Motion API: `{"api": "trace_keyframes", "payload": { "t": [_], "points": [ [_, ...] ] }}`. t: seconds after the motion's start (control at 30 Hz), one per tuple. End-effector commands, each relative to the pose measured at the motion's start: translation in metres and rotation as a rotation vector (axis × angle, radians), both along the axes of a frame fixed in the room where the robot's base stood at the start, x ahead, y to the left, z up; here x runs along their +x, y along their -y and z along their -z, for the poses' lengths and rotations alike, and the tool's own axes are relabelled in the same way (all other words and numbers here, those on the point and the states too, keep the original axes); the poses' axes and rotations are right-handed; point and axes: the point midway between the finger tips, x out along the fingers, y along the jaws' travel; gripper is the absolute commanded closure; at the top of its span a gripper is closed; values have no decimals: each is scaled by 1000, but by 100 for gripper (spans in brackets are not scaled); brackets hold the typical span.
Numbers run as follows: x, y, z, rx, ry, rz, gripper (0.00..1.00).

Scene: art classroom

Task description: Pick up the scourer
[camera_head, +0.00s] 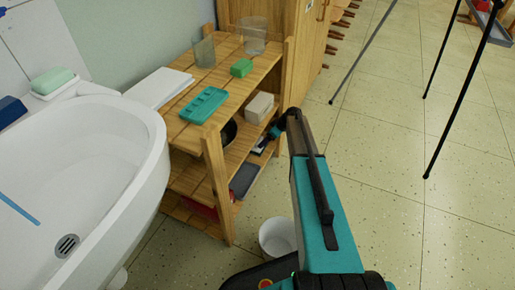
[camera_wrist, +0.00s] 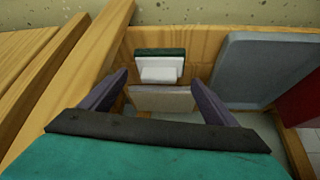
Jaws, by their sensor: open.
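A block with a dark green layer and a white part, which looks like the scourer (camera_wrist: 159,57), lies on a wooden shelf in the wrist view. It is ahead of my gripper (camera_wrist: 158,82), roughly centred between the two dark fingers. The fingers are apart, and I see nothing gripped. A pale beige block (camera_wrist: 160,98) shows nearer, also between the fingers; I cannot tell whether it touches the scourer. In the head view my gripper (camera_head: 262,146) reaches into the side of the wooden shelf unit, and I cannot make out the scourer clearly there.
Wooden boards (camera_wrist: 45,75) stand close on the left in the wrist view, with a grey flat item (camera_wrist: 265,68) on the right. The shelf's top (camera_head: 184,128) holds a teal case (camera_head: 204,104), a green block (camera_head: 241,68) and clear containers. A white bucket (camera_head: 277,238) stands below.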

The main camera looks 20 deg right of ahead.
Motion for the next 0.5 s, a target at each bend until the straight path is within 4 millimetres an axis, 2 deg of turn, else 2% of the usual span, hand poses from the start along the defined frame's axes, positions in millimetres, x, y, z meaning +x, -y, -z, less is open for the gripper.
{"api": "trace_keyframes", "payload": {
  "t": [0.33,0.5],
  "points": [
    [1,-1,0,0,0,0,18],
    [11,-6,1,0,0,0,18]
  ]
}}
